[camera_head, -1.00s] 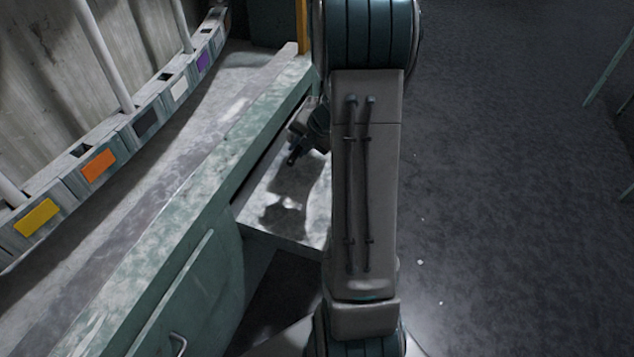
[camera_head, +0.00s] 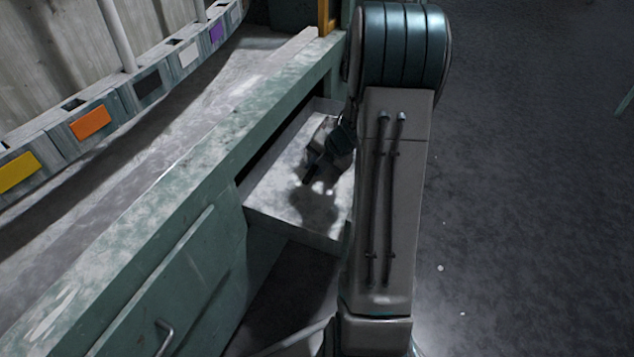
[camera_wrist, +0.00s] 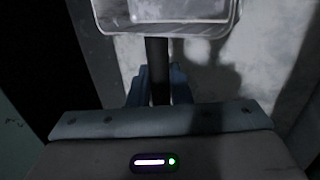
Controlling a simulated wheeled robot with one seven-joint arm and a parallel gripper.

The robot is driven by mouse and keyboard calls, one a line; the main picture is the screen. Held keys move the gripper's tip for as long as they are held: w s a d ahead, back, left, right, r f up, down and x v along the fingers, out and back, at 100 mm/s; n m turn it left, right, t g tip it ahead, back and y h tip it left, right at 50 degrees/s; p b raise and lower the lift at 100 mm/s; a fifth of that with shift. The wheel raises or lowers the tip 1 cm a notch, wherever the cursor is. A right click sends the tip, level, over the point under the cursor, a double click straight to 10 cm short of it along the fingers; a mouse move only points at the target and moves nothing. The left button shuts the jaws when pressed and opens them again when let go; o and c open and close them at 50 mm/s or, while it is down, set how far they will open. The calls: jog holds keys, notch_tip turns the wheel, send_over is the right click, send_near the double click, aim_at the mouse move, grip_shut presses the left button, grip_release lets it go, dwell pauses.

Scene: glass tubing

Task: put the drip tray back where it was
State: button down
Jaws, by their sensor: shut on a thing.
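In the wrist view, the drip tray (camera_wrist: 165,27) shows at the top as a shallow, shiny, rounded-edge piece, partly cut off by the frame. A dark handle-like bar runs from it down between my fingers. My gripper (camera_wrist: 155,88) is shut on this bar. In the head view, my gripper (camera_head: 312,168) is over the pulled-out drawer (camera_head: 292,232), and its dark shadow falls on the drawer floor. I cannot clearly make out the tray in the head view, nor whether it touches the drawer.
The drawer sticks out of a worn green cabinet (camera_head: 190,265). A long counter (camera_head: 170,150) runs above it. Coloured labels, among them an orange one (camera_head: 90,122), line a rail behind the counter. The dark floor (camera_head: 530,200) at right is clear.

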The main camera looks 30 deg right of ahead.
jog(key=shift+f+b, duration=1.3)
jog(key=shift+f, duration=0.85)
jog(key=c, duration=1.3)
grip_release()
jog(key=shift+c, duration=0.2)
